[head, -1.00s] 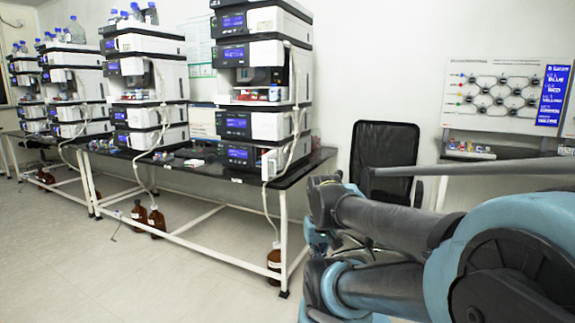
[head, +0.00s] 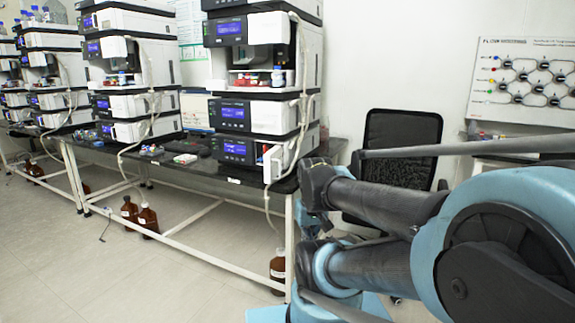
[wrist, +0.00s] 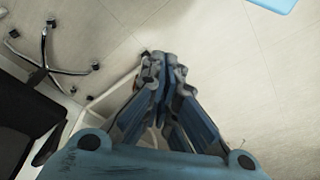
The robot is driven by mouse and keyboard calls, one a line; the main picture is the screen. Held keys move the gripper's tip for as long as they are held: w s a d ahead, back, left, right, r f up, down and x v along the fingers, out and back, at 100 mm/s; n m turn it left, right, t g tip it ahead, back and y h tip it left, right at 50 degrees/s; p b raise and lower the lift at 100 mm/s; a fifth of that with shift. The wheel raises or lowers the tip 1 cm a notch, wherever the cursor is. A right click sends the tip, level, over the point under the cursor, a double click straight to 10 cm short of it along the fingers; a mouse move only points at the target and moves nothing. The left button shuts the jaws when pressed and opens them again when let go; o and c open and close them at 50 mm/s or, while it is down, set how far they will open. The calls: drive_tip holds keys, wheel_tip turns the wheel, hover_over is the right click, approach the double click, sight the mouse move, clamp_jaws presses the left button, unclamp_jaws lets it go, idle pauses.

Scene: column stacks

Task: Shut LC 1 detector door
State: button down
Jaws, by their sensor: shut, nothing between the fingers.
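The nearest instrument stack (head: 262,115) stands at the right end of the black bench in the head view. On its lowest module (head: 235,149), a narrow white panel (head: 272,165) stands out from the front, apparently an open door seen nearly edge-on. I cannot read any label saying which stack is LC 1. My gripper (wrist: 163,58) shows in the wrist view, shut and empty, pointing over the pale floor and well away from the stack. The fingers cannot be made out in the head view, where only my arm links fill the lower right.
The black bench (head: 230,173) has white legs and more stacks to the left. Brown bottles (head: 148,222) stand below it. A black chair (head: 400,145) stands right of the bench; its base (wrist: 45,65) shows in the wrist view. The floor in front is free.

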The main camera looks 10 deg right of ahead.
drive_tip(key=w+d+r+m+g+y, duration=0.25)
drive_tip(key=w+r+m, duration=0.95)
drive_tip(key=w+r, duration=1)
drive_tip(key=w+d+m, duration=0.4)
drive_tip(key=w+m, duration=0.1)
drive_tip(key=w, duration=0.9)
drive_tip(key=s+a+f, duration=0.1)
drive_tip(key=a+f, duration=0.5)
drive_tip(key=f, duration=0.3)
drive_tip(key=shift+a+f, duration=0.15)
drive_tip(key=shift+a, duration=0.05)
